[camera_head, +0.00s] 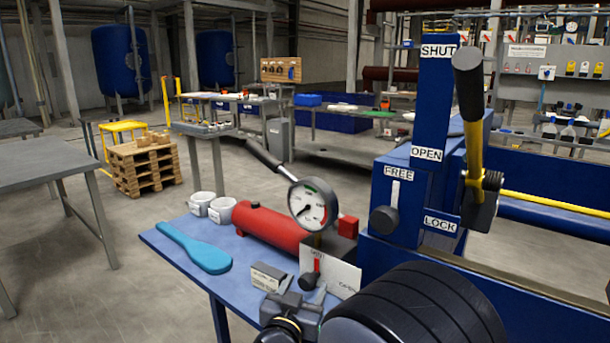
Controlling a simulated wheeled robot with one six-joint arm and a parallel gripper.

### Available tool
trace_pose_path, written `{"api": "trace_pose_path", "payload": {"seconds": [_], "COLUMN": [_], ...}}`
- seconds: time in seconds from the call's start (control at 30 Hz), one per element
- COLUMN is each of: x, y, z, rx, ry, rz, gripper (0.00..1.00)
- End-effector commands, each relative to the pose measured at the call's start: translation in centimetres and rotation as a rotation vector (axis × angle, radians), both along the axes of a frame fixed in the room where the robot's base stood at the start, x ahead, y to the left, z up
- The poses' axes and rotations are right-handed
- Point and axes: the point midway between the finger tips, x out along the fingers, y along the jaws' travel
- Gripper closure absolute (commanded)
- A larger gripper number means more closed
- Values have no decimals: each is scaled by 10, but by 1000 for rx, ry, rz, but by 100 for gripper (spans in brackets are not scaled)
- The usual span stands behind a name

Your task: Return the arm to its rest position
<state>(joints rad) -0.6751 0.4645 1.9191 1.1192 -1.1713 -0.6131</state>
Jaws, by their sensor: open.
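My gripper (293,303) shows at the bottom centre, over the near edge of the blue bench (178,245). It is open, and I see nothing held in it. Part of it is cut off by the frame's lower edge. My thick black arm link (412,312) fills the bottom right beside it and hides part of the bench and the press base. The gripper is apart from the yellow-shafted lever (472,140) with a black grip on the blue press column (434,100).
A red pump cylinder (268,229) with a round gauge (312,204) stands on the bench close beyond the gripper. A teal paddle (195,248) and two white pots (219,210) lie left of it. A lock knob (384,219) sits on the press. Open floor lies left.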

Motion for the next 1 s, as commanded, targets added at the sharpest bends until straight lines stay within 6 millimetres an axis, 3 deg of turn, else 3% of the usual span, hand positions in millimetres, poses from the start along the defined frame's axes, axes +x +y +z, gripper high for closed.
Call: {"api": "trace_pose_path", "payload": {"seconds": [0.4,1.0], "x": [-41,-42], "y": [13,8], "z": [1,-1], "rx": [14,16], "ry": [-12,-21], "rz": [2,1], "gripper": [42,42]}}
